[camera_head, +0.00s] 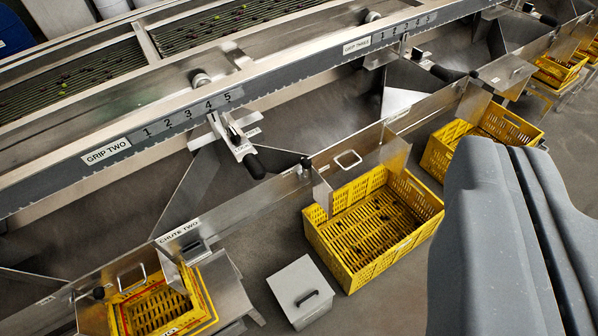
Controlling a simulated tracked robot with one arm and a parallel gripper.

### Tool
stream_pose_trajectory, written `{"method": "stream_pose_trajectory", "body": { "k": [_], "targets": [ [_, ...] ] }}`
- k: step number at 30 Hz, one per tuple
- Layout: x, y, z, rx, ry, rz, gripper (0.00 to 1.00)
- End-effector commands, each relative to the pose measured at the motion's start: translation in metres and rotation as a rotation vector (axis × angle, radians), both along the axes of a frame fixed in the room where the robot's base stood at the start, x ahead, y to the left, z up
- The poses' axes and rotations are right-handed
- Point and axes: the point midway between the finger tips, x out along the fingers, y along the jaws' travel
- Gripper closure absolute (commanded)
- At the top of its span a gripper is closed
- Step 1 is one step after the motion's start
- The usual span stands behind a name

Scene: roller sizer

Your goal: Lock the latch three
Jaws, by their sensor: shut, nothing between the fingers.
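No label reading latch three is legible. A small dark fitting (305,163) sits on the metal edge left of the middle chute gate, and a similar one (97,293) is at lower left; I cannot tell whether either is a latch or locked. A lever with a black handle (253,165) hangs below the scale 1 to 5 by the GRIP TWO label (107,151). Another black-handled lever (443,73) is near the GRIP THREE label (370,45). My gripper (513,150), large and grey at right, is shut and empty, apart from these parts.
Yellow crates stand under the chutes: one in the middle (313,232), one at lower left (207,318), one at right (430,160). A grey box (290,285) with a black handle stands on the floor. The long machine rail (290,88) crosses diagonally.

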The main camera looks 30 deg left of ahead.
Motion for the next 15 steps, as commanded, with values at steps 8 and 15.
{"method": "stream_pose_trajectory", "body": {
  "k": [8,15],
  "targets": [
    [0.072,0.04,-0.031,-0.102,-0.002,0.09,1.0],
    [0.166,0.084,-0.089,-0.258,-0.027,0.197,1.0]
  ]
}}
